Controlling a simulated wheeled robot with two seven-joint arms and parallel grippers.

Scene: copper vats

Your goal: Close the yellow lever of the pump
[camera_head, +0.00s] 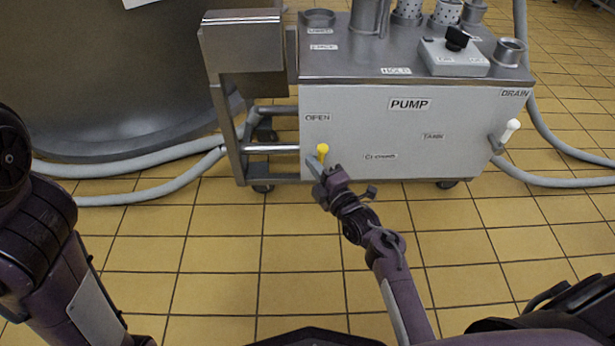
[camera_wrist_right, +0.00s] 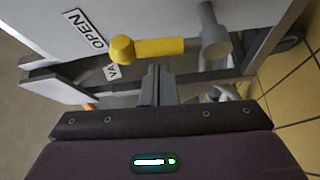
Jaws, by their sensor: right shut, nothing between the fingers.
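The pump (camera_head: 350,140) is a grey wheeled cabinet with a PUMP label. Its yellow lever (camera_head: 323,150) is low at the left of the front panel, below the OPEN label. In the right wrist view the lever (camera_wrist_right: 160,47) runs from a rounded yellow knob to a grey pivot (camera_wrist_right: 215,42). My right gripper (camera_head: 317,168) is at the lever, just below it in the head view. In the wrist view its shut, empty fingertips (camera_wrist_right: 157,72) are just below the yellow shaft; I cannot tell whether they touch it. My left arm shows at the left, its gripper out of view.
A white-handled lever (camera_head: 510,129) sits at the panel's right, below the DRAIN label. A control box with a black knob (camera_head: 456,40) is on top. Grey hoses (camera_head: 150,193) lie beside a large vat (camera_head: 100,70). The tiled floor in front is clear.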

